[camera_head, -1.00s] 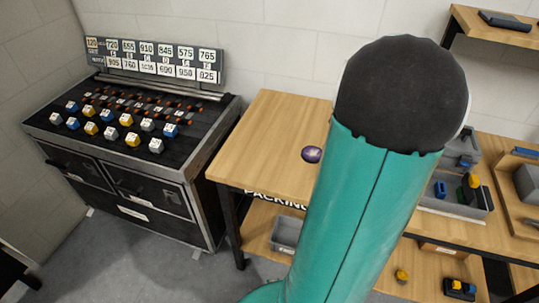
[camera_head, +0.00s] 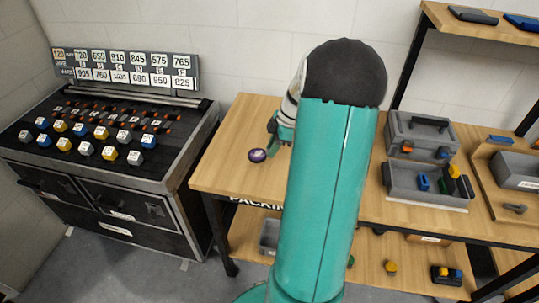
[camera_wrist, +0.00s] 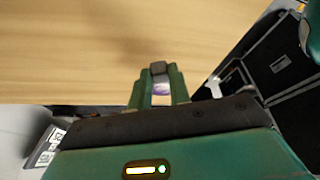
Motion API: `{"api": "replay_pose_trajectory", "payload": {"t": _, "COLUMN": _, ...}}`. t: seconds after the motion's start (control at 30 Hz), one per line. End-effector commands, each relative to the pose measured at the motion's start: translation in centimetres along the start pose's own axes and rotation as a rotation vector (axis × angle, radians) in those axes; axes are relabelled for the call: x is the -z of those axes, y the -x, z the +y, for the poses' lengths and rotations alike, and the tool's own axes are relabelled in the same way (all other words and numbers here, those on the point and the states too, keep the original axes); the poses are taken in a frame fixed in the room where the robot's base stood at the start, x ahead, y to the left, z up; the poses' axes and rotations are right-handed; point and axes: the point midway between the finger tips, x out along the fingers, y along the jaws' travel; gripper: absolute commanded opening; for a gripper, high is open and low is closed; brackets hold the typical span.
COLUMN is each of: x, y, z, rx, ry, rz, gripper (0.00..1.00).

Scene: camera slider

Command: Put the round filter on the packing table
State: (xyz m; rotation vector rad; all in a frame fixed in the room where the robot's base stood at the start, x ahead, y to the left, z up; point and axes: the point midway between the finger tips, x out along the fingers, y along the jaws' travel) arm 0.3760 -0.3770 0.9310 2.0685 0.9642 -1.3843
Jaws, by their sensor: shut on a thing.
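The round filter (camera_head: 257,155) is a small dark purple disc with a pale rim. In the head view it shows over the left part of the packing table (camera_head: 222,172), a wooden top with a "PACKING" label on its front edge. My gripper (camera_head: 270,142) is shut on the filter, partly hidden behind my teal arm. I cannot tell whether the filter touches the table.
A black cabinet (camera_head: 100,180) with several coloured knobs stands left, apart from the table. A grey toolbox (camera_head: 420,135) and an open grey bin (camera_head: 425,190) with small parts stand on the right. A shelf (camera_head: 470,25) is above them. The table's left part looks clear around the filter.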

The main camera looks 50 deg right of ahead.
Motion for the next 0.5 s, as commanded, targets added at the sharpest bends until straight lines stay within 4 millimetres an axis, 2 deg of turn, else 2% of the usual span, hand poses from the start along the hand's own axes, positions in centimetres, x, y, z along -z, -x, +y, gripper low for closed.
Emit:
{"api": "replay_pose_trajectory", "payload": {"t": 0.2, "x": 0.3, "y": -1.8, "z": 1.1, "rx": 0.001, "ry": 0.002, "rz": 0.000, "gripper": 0.00}}
{"api": "replay_pose_trajectory", "payload": {"t": 0.37, "x": -0.8, "y": -4.1, "z": 1.0, "rx": 0.001, "ry": -0.002, "rz": 0.000, "gripper": 0.00}}
{"api": "replay_pose_trajectory", "payload": {"t": 0.5, "x": -0.9, "y": -4.4, "z": 1.1, "rx": -0.001, "ry": 0.000, "rz": -0.001, "gripper": 0.00}}
